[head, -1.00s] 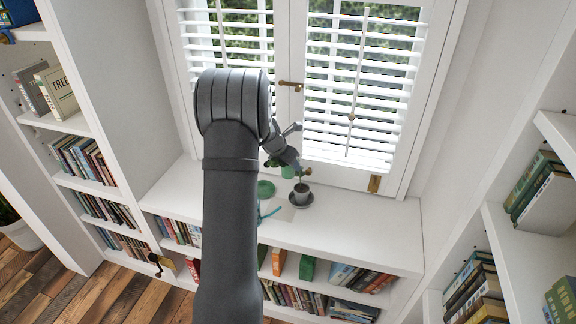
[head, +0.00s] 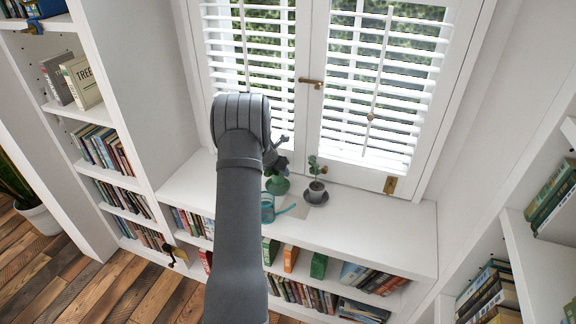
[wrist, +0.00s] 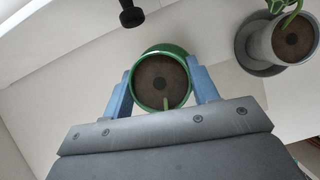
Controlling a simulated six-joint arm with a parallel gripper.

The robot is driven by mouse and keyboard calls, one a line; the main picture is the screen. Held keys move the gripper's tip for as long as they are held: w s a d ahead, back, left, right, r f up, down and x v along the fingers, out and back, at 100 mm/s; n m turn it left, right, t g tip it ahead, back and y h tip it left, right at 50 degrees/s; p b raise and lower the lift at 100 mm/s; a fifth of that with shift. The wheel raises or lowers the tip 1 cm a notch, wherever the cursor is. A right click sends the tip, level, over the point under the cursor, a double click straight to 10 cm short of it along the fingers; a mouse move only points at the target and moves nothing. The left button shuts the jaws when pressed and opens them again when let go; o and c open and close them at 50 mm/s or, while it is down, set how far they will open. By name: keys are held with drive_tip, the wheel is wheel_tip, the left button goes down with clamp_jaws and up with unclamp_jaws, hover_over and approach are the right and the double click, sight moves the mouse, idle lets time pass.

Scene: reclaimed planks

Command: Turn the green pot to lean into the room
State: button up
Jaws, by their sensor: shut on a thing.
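The green pot (wrist: 137,78) is between the two blue fingers of my gripper (wrist: 162,82) in the wrist view, which looks down on its round rim and dark soil. My gripper is shut on it. A thin green stem shows at the near side of the rim. In the head view my gripper (head: 276,158) is partly behind my arm, above the white sill.
A grey pot (head: 316,189) with a small plant stands on a dark saucer (head: 322,199) just right. A teal watering can (head: 267,210) is in front. The sill (head: 385,215) is clear to the right. The shuttered window (head: 375,80) rises behind.

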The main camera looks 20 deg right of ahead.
drive_tip(key=shift+w+f, duration=0.1)
drive_tip(key=shift+f, duration=1.5)
drive_tip(key=o, duration=1.4)
drive_tip(key=shift+a, duration=0.1)
drive_tip(key=shift+c, duration=0.2)
drive_tip(key=v, duration=1.7)
drive_tip(key=shift+r, duration=0.2)
drive_tip(key=x, duration=1.7)
drive_tip(key=shift+f, duration=0.25)
